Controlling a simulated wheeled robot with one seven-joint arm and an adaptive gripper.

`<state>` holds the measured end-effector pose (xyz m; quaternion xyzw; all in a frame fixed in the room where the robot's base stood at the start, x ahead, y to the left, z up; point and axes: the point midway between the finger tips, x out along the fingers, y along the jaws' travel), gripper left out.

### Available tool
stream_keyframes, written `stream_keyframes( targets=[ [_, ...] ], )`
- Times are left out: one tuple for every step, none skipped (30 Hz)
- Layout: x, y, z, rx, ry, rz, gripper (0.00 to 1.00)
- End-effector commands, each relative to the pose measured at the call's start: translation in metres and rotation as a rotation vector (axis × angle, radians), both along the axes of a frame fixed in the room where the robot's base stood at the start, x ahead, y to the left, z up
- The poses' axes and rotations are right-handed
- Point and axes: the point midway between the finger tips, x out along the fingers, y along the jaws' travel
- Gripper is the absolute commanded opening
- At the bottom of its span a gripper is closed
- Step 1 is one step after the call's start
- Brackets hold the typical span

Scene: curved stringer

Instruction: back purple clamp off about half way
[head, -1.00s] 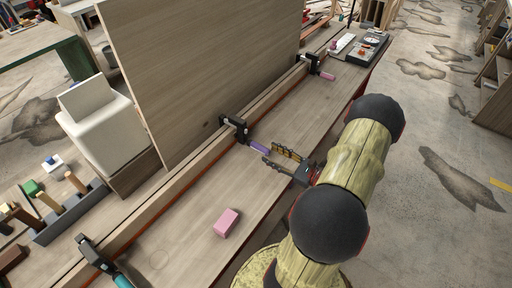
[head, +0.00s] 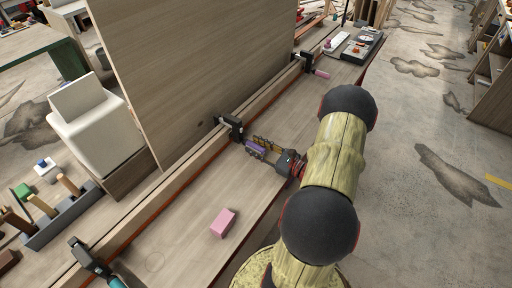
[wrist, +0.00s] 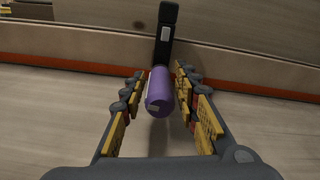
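The purple clamp handle (wrist: 160,92) points toward my wrist camera. Its black clamp body (wrist: 167,30) stands at the wooden strip behind it. In the head view the purple handle (head: 255,148) and black clamp (head: 232,126) sit at the middle of the strip. My gripper (head: 262,147) is around the handle, one finger on each side. In the wrist view my gripper (wrist: 158,95) is open, with a gap at the left finger and the right finger close to the handle. Contact on the right cannot be told.
A clamp with a pink handle (head: 321,73) stands farther along the strip, and one with a teal handle (head: 117,283) nearer. A pink block (head: 223,223) lies on the bench (head: 190,215). A tall wooden panel (head: 190,65) rises behind the clamps.

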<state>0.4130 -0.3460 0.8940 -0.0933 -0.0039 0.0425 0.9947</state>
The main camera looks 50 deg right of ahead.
Motion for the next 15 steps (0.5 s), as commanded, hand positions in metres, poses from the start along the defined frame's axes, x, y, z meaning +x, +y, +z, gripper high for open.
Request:
stream_keyframes(
  targets=[
    [-0.0001, 0.0, -0.0001, 0.0, 0.0, 0.0, 0.26],
    [-0.0001, 0.0, -0.0001, 0.0, 0.0, 0.0, 0.24],
    [-0.0001, 0.0, -0.0001, 0.0, 0.0, 0.0, 0.22],
    [-0.0001, 0.0, -0.0001, 0.0, 0.0, 0.0, 0.21],
    [-0.0001, 0.0001, -0.0001, 0.0, 0.0, 0.0, 0.19],
    [-0.0001, 0.0001, -0.0001, 0.0, 0.0, 0.0, 0.17],
    [-0.0001, 0.0001, -0.0001, 0.0, 0.0, 0.0, 0.15],
    [-0.0001, 0.0001, -0.0001, 0.0, 0.0, 0.0, 0.13],
    [-0.0001, 0.0001, -0.0001, 0.0, 0.0, 0.0, 0.11],
    [-0.0001, 0.0001, -0.0001, 0.0, 0.0, 0.0, 0.09],
    [-0.0001, 0.0001, -0.0001, 0.0, 0.0, 0.0, 0.07],
    [-0.0001, 0.0001, -0.0001, 0.0, 0.0, 0.0, 0.05],
    [-0.0001, 0.0001, -0.0001, 0.0, 0.0, 0.0, 0.04],
    [-0.0001, 0.0001, -0.0001, 0.0, 0.0, 0.0, 0.02],
    [-0.0001, 0.0001, -0.0001, 0.0, 0.0, 0.0, 0.0]
  ],
)
